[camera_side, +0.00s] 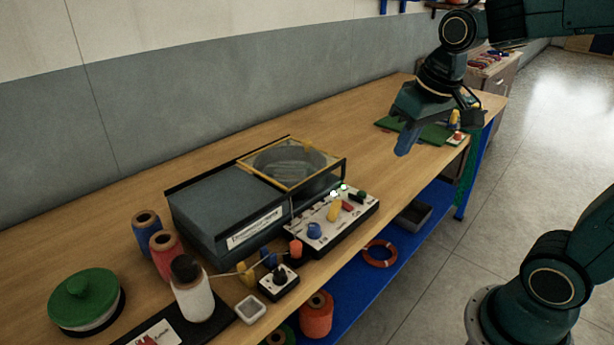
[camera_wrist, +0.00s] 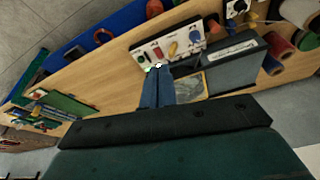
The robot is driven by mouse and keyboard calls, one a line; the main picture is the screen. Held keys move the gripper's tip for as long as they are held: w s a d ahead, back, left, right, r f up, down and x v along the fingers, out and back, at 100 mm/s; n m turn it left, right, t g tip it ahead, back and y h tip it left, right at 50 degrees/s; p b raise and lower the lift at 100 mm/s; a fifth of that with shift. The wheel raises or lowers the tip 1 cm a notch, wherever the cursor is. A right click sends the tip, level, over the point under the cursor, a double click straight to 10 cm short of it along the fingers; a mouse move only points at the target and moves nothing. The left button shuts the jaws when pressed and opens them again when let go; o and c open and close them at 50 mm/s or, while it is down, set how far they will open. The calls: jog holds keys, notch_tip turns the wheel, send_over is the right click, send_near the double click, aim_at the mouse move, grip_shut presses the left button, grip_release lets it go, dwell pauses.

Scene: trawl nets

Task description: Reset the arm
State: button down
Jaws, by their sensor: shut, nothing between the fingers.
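My gripper (camera_side: 404,146) hangs in the air over the right part of the wooden bench (camera_side: 385,92) in the side view, apart from everything on it. Its blue fingers are together and empty, pointing down. In the wrist view the shut fingers (camera_wrist: 157,70) show in the middle, with the bench stretching behind them. The arm comes in from the top right of the side view.
A grey machine (camera_side: 215,215) with a yellow-framed clear lid (camera_side: 290,163) stands mid-bench. A control panel (camera_side: 333,222) sits before it. Spools (camera_side: 147,232) and a green-lidded pot (camera_side: 86,297) stand left. A green mat (camera_side: 432,132) lies right. Bare bench separates mat and machine.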

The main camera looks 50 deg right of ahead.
jog(key=s+a+n+t, duration=0.2)
jog(key=s+a, duration=0.1)
jog(key=s, duration=0.7)
jog(key=shift+s+a, duration=0.2)
jog(key=shift+a, duration=0.1)
dwell(4.5)
